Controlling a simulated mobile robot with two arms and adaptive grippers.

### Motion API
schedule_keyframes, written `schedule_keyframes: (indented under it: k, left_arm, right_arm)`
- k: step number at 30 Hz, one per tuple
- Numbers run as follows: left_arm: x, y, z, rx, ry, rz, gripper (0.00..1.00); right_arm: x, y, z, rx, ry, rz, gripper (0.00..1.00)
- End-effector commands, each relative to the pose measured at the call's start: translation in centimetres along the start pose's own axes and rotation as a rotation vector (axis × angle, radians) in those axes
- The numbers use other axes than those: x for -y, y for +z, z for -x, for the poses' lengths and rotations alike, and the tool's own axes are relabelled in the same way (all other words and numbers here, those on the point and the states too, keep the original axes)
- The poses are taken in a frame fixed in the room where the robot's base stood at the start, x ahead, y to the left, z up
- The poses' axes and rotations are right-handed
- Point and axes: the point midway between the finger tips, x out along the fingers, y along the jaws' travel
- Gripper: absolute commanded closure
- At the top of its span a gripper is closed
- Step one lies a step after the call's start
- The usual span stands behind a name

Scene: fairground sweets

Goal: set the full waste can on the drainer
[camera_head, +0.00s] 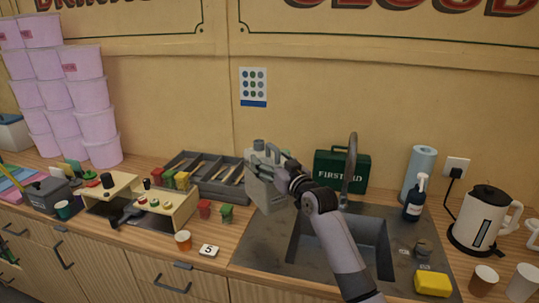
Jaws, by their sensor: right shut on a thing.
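My right gripper (268,154) comes in from the lower right and is shut on a pale grey waste can (262,189) at the can's top. The can is roughly upright. The drainer (266,250) is the flat dark grey surface left of the sink basin (336,248). The can's lower end shows over the drainer's back left part; I cannot tell whether it touches. Its contents are not visible. My left gripper is out of view.
A cutlery tray (229,191) and red and green pots (204,209) stand left of the can. A tap (350,165), green first-aid box (328,170) and soap bottle (414,200) are right of it. The drainer's front is clear.

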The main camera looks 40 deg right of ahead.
Motion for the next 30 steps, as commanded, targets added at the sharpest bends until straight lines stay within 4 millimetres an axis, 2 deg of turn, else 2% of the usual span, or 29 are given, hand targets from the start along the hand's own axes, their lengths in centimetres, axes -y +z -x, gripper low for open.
schedule_keyframes:
  k: [9, 12, 20, 25, 30]
  left_arm:
    - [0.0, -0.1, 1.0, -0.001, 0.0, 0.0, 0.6]
    - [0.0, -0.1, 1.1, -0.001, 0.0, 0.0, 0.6]
    - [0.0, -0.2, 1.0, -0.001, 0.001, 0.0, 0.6]
    - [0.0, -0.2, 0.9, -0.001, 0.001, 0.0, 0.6]
    - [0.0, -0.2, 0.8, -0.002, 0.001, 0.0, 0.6]
  right_arm:
    - [-0.1, 6.1, 0.2, -0.013, 0.001, 0.001, 0.86]
    - [-0.2, 7.3, 0.2, -0.016, 0.003, 0.002, 0.86]
    - [-0.1, 9.0, 0.2, -0.017, 0.001, 0.002, 0.86]
    - [-0.2, 11.4, 0.2, -0.015, 0.001, 0.002, 0.86]
    - [-0.2, 12.6, 0.3, -0.018, 0.002, 0.001, 0.86]
